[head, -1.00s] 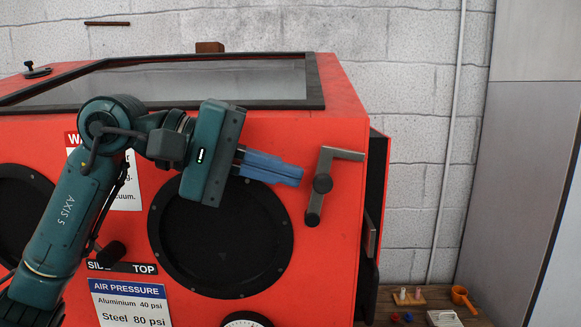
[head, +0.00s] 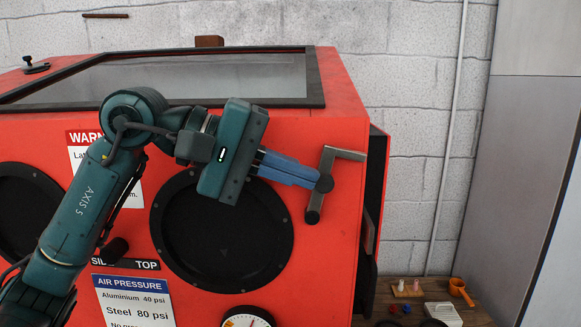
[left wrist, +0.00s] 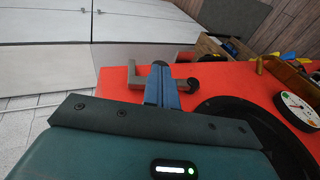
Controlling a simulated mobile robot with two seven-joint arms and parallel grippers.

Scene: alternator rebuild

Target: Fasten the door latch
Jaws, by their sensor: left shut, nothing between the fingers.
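The door latch (head: 327,163) is a grey lever with a dark round pivot knob, mounted at the right edge of the red cabinet's (head: 345,110) front. Its upper arm points right toward the door edge and its lower end hangs down. My left gripper (head: 317,178) has its blue fingers shut and empty, with the tips at or just in front of the latch's pivot; contact cannot be told. In the left wrist view the fingers (left wrist: 161,86) lie between the latch's bent arm (left wrist: 133,78) and its dark knobs. My right gripper is not in view.
The cabinet's side door (head: 372,190) stands at the right, with a dark edge. Round black glove ports (head: 222,230) and a gauge (head: 248,321) are on the front.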

